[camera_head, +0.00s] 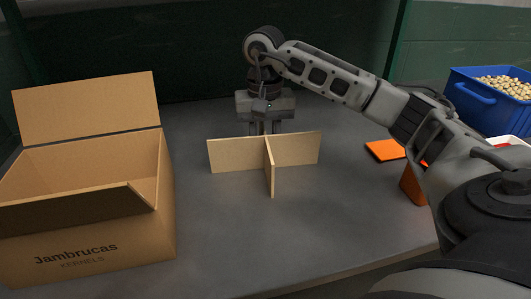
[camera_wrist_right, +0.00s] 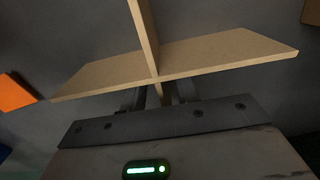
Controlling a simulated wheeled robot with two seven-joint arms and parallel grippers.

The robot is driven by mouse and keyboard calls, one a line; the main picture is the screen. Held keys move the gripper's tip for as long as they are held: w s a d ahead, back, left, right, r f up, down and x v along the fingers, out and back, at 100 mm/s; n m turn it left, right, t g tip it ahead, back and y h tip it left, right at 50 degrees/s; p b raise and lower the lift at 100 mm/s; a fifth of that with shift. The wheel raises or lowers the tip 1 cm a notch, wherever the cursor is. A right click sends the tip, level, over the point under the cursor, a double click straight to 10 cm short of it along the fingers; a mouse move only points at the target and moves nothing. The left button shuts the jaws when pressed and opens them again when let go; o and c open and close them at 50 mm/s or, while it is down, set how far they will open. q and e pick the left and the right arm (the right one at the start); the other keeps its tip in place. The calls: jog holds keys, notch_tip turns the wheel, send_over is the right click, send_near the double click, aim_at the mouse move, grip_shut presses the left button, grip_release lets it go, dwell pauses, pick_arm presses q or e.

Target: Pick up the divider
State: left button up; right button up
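The divider (camera_head: 238,155) is a tan cross of thin panels standing upright on the grey table. In the right wrist view the divider (camera_wrist_right: 220,54) spans the upper middle, with its panels crossing near the centre. My right gripper (camera_head: 267,128) points down just behind the cross in the head view, its fingertips partly hidden by the panels. In the right wrist view my right gripper (camera_wrist_right: 158,98) has one finger on each side of the divider's back panel. Gaps show between the fingers and that panel. My left gripper is not in view.
A blue crate (camera_head: 481,107) of pale nuts stands at the far right. Orange pieces (camera_head: 384,150) lie under my right arm. The table around the divider is clear.

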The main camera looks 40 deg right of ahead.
jog(key=shift+f, duration=0.95)
jog(key=shift+c, duration=0.3)
grip_shut()
jog(key=shift+r, duration=0.1)
